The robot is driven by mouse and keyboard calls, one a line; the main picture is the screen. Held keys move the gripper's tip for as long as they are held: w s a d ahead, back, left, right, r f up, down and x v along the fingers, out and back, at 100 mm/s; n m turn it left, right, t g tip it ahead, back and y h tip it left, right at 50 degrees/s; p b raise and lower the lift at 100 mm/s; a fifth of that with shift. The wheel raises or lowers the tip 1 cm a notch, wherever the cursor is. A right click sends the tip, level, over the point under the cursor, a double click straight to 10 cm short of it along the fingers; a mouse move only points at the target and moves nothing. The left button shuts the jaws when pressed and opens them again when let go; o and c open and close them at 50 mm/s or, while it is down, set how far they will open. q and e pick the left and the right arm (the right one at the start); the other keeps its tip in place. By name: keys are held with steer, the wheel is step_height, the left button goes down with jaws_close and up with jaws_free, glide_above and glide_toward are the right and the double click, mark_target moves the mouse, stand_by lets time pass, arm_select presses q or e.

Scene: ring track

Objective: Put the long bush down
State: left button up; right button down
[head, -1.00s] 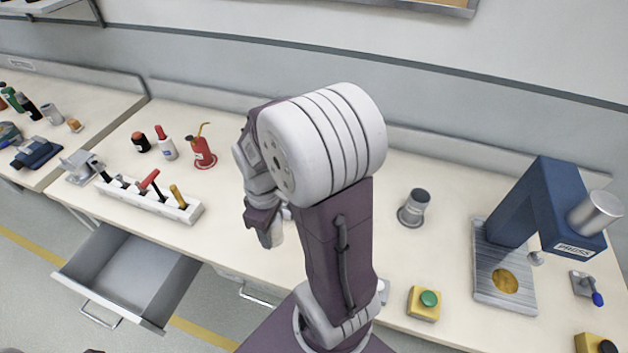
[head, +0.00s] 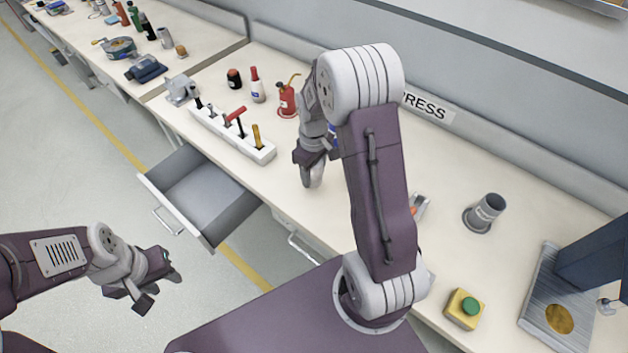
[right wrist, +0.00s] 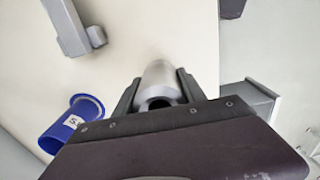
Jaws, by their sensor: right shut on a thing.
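My right gripper (head: 310,158) is shut on a grey metal cylinder, the long bush (head: 313,177). The bush hangs from the jaws near the front edge of the workbench (head: 290,207) in the head view; I cannot tell whether it touches the top. In the right wrist view the bush (right wrist: 160,78) sits between the two fingers, with a dark bore in its near end. My left gripper (head: 156,287) is open and empty over the floor at the lower left.
An open, empty-looking drawer (head: 205,207) sticks out below the bench. A blue cylinder (right wrist: 73,124) shows in the right wrist view.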

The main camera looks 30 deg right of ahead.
mark_target(314, 182)
step_height(314, 182, down, 4)
steer(key=shift+f, duration=0.1)
steer(key=c, duration=0.7)
jaws_free()
steer(key=shift+o, duration=0.2)
